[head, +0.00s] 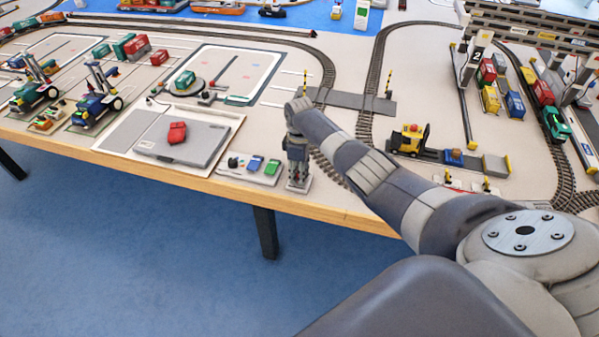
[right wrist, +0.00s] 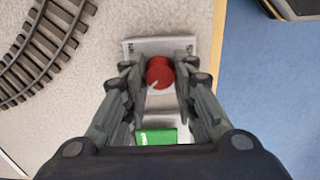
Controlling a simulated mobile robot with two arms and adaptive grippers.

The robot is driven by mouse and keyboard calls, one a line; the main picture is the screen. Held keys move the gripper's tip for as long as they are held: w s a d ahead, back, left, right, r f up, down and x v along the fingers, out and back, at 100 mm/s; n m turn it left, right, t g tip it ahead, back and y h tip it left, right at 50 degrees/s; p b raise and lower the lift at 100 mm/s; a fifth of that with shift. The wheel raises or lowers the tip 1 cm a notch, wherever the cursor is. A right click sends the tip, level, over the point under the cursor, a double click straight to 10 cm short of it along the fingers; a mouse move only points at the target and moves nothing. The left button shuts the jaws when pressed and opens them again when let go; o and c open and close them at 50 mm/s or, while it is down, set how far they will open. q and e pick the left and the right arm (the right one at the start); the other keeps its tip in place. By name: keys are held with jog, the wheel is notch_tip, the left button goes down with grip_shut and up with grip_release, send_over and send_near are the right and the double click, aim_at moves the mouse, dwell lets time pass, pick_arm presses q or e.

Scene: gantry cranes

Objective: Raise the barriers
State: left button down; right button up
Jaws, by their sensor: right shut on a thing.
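My right gripper (head: 298,178) points straight down at the table's front edge, over a small grey control plate (head: 300,187). In the right wrist view, its fingers (right wrist: 160,75) are shut on a round red knob (right wrist: 160,72) with a pale pointer mark. The plate (right wrist: 135,47) has small lettering on both sides and a green patch (right wrist: 156,137) nearer the wrist. At the track crossing behind, two yellow-and-black striped poles, one on the left (head: 305,80) and one on the right (head: 388,83), appear upright. My left gripper is not in view.
A small panel (head: 250,170) with blue and green pieces and a grey case with a red object (head: 177,132) stand left of the gripper. Curved track (head: 330,165) runs just behind it. A yellow vehicle (head: 410,138) stands to the right.

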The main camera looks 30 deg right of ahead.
jog(key=o, duration=1.1)
notch_tip(320, 180, up, 12)
jog(key=shift+f, duration=0.1)
dwell(0.4)
